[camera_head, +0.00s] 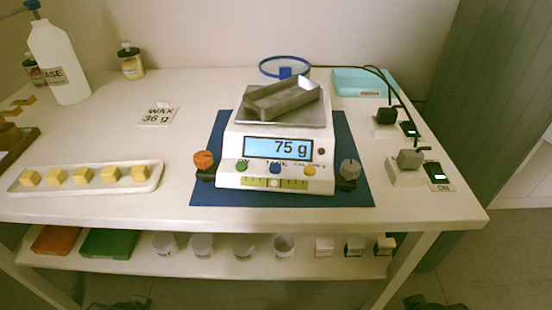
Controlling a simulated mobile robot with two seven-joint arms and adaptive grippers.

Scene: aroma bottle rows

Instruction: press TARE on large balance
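The large balance (228,178) stands on a blue mat (210,188) in the middle of the table. Its display (278,148) reads 75 g. Below the display are a green button (242,166), the blue TARE button (275,168) and a yellow button (309,171). A level strip (275,183) runs beneath them. A grey metal tray (283,97) lies askew on the weighing pan (310,117). An orange knob (204,159) and a grey knob (349,168) flank the balance. Neither of my grippers shows in the head view.
A white tray (90,187) with several yellow cubes lies left, near a WAX 36 g card (158,115) and a white bottle (60,65). Plugs and switches (437,174) with black cables are at right. The table front before the buttons is clear.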

